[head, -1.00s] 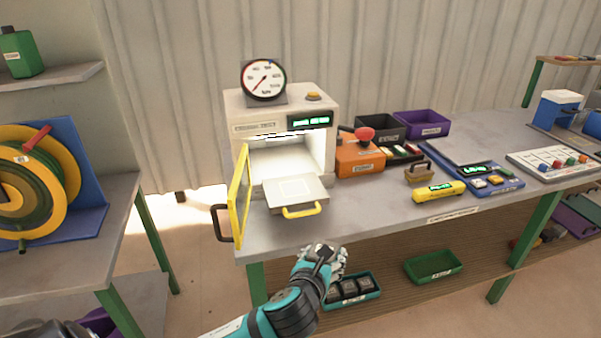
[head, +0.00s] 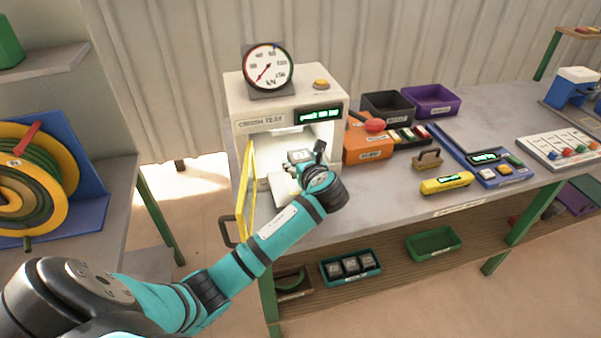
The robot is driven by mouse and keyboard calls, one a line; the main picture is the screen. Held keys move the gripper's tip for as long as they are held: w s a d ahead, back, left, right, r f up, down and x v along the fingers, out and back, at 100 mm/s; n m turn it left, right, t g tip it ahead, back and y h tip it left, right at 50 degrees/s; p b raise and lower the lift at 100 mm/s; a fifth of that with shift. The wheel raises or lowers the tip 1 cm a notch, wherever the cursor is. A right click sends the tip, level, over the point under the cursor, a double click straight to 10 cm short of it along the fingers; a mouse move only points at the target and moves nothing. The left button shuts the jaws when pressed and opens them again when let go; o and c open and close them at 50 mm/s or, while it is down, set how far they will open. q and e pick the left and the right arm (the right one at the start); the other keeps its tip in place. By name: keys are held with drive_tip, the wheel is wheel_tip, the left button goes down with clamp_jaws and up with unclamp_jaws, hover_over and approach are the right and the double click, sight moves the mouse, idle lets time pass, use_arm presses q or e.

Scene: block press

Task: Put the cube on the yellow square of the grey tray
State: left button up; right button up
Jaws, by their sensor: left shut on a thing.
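My left gripper (head: 307,164) is at the mouth of the white press, over its pulled-out grey tray (head: 282,186). It is shut on a small grey cube (head: 299,156) with a pale top, seen just beyond the fingers. My wrist and forearm cover much of the tray, and the yellow square cannot be made out. Whether the cube touches the tray is not clear. My right gripper is out of view.
The press's yellow-framed door (head: 246,192) stands open left of the tray. An orange box with a red knob (head: 375,125) is close on the right. A teal bin (head: 350,281) with several dark cubes and a green bin (head: 433,243) are on the lower shelf.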

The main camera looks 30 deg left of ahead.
use_arm(q)
wheel_tip(320, 180, down, 4)
drive_tip(key=shift+w+r, duration=0.1)
drive_tip(key=shift+r, duration=0.05)
drive_tip(key=shift+f, duration=0.3)
drive_tip(key=o, duration=1.6)
drive_tip(key=shift+f, duration=0.15)
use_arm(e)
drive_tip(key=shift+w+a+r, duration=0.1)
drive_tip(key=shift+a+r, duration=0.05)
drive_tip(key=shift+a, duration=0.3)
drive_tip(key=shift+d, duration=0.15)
use_arm(q)
drive_tip(key=shift+s+d+r, duration=0.2)
drive_tip(key=shift+s+d, duration=0.05)
drive_tip(key=shift+d, duration=0.05)
drive_tip(key=v, duration=1.1)
drive_tip(key=shift+b, duration=0.3)
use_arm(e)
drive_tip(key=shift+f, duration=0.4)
use_arm(q)
drive_tip(key=shift+s, duration=0.15)
